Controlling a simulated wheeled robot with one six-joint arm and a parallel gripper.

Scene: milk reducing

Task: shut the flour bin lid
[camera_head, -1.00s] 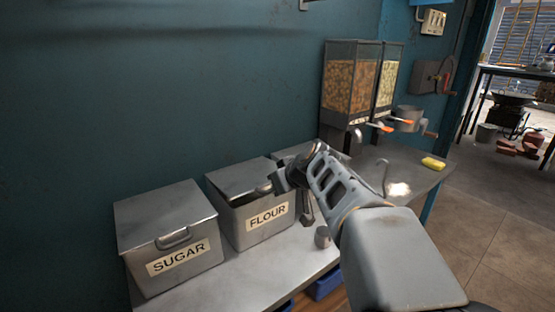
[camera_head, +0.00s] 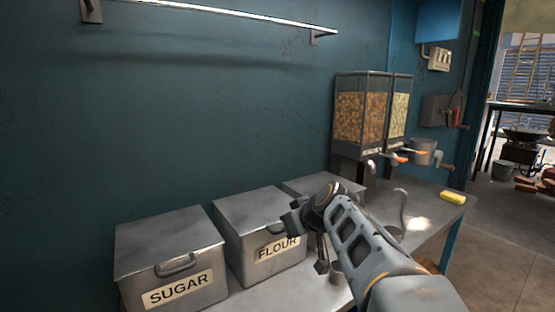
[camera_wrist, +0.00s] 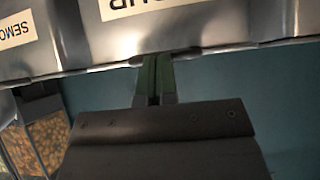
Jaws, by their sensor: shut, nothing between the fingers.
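The flour bin (camera_head: 262,265) is a grey metal box with a FLOUR label, in the middle of the row of bins. Its lid (camera_head: 255,208) lies flat on the bin and looks shut. My gripper (camera_head: 291,224) is at the lid's front right, by the handle (camera_head: 275,228), and covers part of the label. In the wrist view, the fingers of my gripper (camera_wrist: 155,66) are together and empty, close to the lid's edge. The bin front (camera_wrist: 200,28) appears upside down there. Contact with the lid cannot be told.
The sugar bin (camera_head: 172,262) stands shut on the left. A semolina bin (camera_head: 315,187) is on the right, partly behind my arm.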

